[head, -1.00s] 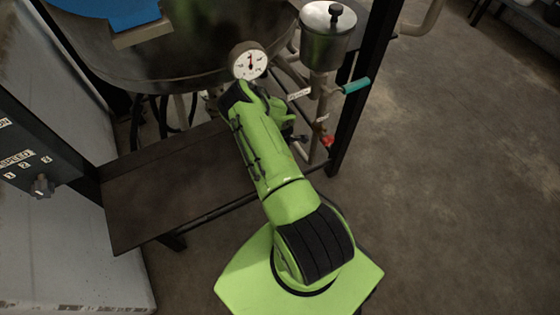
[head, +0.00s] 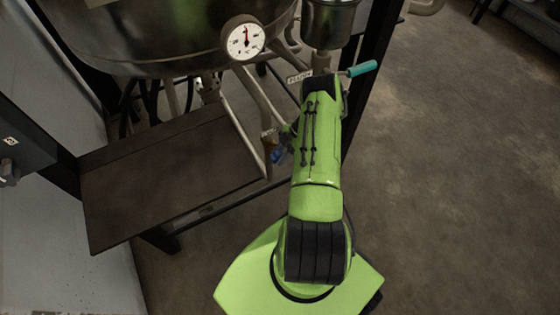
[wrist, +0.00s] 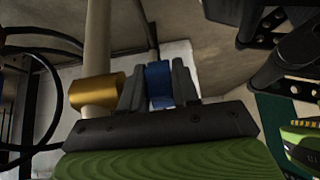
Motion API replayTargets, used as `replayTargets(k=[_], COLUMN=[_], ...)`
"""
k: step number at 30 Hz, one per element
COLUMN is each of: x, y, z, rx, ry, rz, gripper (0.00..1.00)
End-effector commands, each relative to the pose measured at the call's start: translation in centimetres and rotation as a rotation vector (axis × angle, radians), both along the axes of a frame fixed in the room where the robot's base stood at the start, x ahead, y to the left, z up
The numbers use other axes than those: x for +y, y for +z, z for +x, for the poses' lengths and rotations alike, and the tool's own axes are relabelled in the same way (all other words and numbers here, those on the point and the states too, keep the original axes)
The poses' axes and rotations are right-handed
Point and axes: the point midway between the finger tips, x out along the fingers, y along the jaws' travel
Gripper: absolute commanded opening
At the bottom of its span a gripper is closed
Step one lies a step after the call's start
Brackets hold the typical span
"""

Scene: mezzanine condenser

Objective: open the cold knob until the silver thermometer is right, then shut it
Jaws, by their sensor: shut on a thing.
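The thermometer (head: 244,40) is a round white dial in a silver rim on the front of the metal kettle. Its needle points nearly straight up; the numbers are too small to read. In the head view, my forearm hides most of my gripper.
A teal handle (head: 362,68) sticks out right of my arm, below a silver canister (head: 330,22). A dark bench plate (head: 165,175) lies left, and a grey control box (head: 22,140) stands at the left edge. The floor at right is clear.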

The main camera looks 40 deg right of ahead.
Motion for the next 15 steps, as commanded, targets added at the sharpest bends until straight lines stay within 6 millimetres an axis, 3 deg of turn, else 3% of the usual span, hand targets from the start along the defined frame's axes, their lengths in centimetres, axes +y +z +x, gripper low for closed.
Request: replayTargets(k=[1,15], x=[-0.25,-0.04], y=[-0.67,-0.59], z=[0.02,-0.02], rx=[-0.021,-0.119], ry=[-0.005,-0.010], rz=[0.041,0.392], gripper=[0.00,0.00])
